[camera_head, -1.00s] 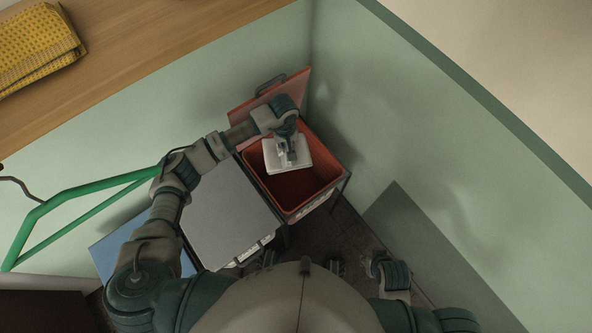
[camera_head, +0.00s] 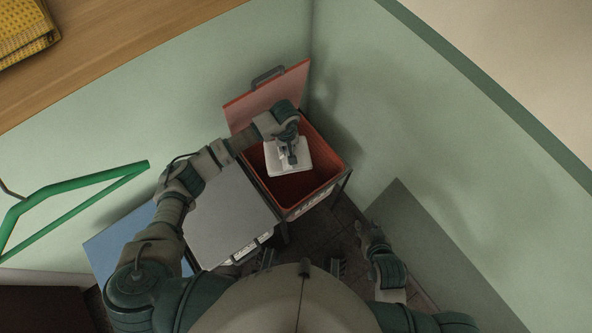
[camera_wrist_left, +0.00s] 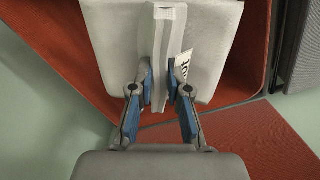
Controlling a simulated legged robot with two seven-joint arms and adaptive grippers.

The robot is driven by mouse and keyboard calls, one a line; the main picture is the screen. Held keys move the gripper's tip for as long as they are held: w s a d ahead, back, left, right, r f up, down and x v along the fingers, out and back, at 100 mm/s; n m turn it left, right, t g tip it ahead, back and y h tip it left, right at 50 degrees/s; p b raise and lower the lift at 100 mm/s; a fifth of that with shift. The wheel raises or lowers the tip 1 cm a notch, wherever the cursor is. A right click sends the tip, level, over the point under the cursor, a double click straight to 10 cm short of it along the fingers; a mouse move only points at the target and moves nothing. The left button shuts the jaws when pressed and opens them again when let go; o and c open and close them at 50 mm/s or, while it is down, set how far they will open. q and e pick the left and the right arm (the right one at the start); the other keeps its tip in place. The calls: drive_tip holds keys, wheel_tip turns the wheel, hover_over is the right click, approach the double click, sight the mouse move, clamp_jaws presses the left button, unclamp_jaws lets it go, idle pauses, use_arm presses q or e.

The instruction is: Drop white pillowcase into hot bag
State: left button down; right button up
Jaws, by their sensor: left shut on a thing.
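The white pillowcase (camera_head: 301,158) is a flat folded bundle. It also fills the upper middle of the left wrist view (camera_wrist_left: 110,40). My left gripper (camera_head: 290,160) is shut on a raised fold of it, the blue-padded fingers pressing from both sides in the wrist view (camera_wrist_left: 159,85). A white tag with dark letters, partly hidden, shows beside the right finger. The pillowcase is over the mouth of the open red bag (camera_head: 330,159), within its rim; its exact height is unclear. The bag's front label is unreadable.
The bag's red lid (camera_head: 268,95) stands open against the green wall. A grey closed lid (camera_head: 228,215) and a blue one (camera_head: 118,240) lie to the left. A green rail (camera_head: 75,190) stands left.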

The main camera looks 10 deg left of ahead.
use_arm(q)
drive_tip(key=c, duration=1.2)
unclamp_jaws()
drive_tip(key=shift+d, duration=0.1)
drive_tip(key=shift+o, duration=0.7)
drive_tip(key=shift+a, duration=0.3)
wheel_tip(320, 180, up, 12)
drive_tip(key=shift+w, duration=0.1)
